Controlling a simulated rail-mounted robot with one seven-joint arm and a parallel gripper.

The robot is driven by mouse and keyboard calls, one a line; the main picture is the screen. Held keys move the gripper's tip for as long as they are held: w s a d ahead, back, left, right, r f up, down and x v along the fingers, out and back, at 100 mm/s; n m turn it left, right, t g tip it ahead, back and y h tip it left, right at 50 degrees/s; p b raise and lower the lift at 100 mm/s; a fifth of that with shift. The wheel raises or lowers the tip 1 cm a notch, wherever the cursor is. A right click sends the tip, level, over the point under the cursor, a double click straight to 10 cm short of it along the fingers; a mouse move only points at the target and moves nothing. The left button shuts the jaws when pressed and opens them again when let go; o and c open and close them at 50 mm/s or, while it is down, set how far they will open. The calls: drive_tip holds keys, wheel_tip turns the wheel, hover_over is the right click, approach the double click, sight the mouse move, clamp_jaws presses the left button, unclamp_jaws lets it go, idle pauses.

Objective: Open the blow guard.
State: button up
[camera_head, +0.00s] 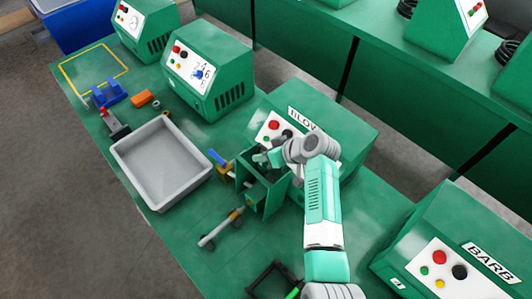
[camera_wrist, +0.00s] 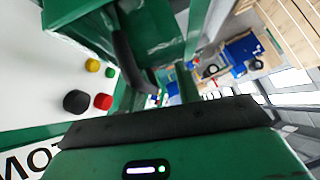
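The blow machine (camera_head: 335,125) is a green box with a white button panel and a label that reads BLOW, partly covered by my arm. A green guard (camera_head: 274,197) with upright panels stands at its front. My gripper (camera_head: 262,158) is at the guard's upper edge, close to the panel. Whether it touches the guard, and whether its fingers are open or shut, I cannot tell. In the wrist view the machine's panel (camera_wrist: 40,65) with red, black, yellow and green buttons is at the left, and green guard-like surfaces (camera_wrist: 155,25) are close ahead.
A grey tray (camera_head: 160,165) lies left of the guard. A small tool with a blue handle (camera_head: 219,158) and a grey rod (camera_head: 221,228) lie beside it. The machine labelled BARB (camera_head: 455,255) stands at the right. A dark frame (camera_head: 272,278) lies near the front.

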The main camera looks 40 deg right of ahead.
drive_tip(key=v, duration=0.8)
drive_tip(key=shift+f, duration=0.1)
